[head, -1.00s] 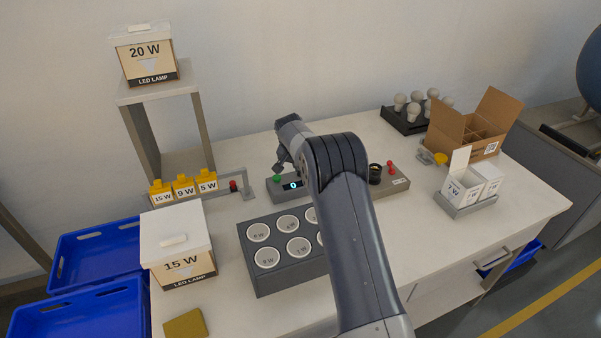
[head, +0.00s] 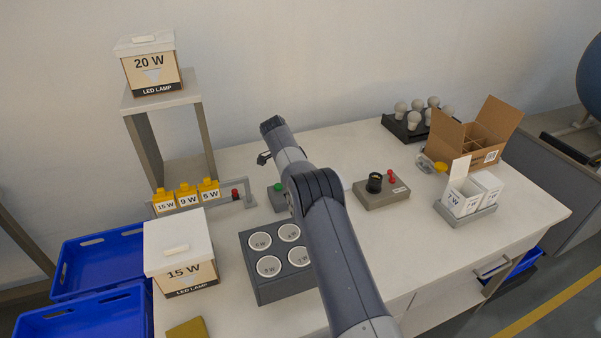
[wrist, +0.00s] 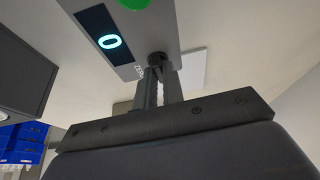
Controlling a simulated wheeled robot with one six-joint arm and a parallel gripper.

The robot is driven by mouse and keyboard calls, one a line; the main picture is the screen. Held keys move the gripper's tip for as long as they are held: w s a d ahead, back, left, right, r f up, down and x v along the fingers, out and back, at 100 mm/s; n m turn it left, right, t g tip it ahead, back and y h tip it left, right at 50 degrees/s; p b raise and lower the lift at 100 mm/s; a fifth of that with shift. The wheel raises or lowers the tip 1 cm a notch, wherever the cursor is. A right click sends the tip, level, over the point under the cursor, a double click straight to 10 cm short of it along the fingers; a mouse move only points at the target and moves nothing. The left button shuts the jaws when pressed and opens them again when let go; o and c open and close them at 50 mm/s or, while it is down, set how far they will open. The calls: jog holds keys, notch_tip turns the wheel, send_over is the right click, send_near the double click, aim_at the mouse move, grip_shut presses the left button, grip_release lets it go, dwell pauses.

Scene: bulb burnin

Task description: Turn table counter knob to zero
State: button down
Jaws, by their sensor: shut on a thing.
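The table counter (wrist: 130,45) is a grey box with a dark display (wrist: 109,42) that reads a bright cyan 0. A green button (wrist: 133,3) sits beyond the display. The small dark knob (wrist: 157,59) is at the counter's near end, beside the display. My gripper (wrist: 158,75) is shut on the knob in the wrist view, and its fingertips partly hide it. In the head view only the counter's left end with the green button (head: 278,187) shows; my arm hides the display, the knob and the fingertips.
A dark socket block (head: 262,288) stands in front of the counter. A grey box with a black socket and red parts (head: 381,193) is to the right. Yellow-topped pieces (head: 186,197) and a shelf (head: 160,90) stand at left. The table's back middle is clear.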

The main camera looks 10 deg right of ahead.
jog(key=shift+m, duration=0.4)
jog(key=c, duration=1.5)
grip_release()
jog(key=shift+p+v, duration=1.8)
jog(key=shift+v, duration=3.6)
jog(key=shift+w+a+f, duration=0.1)
jog(key=shift+f, duration=0.05)
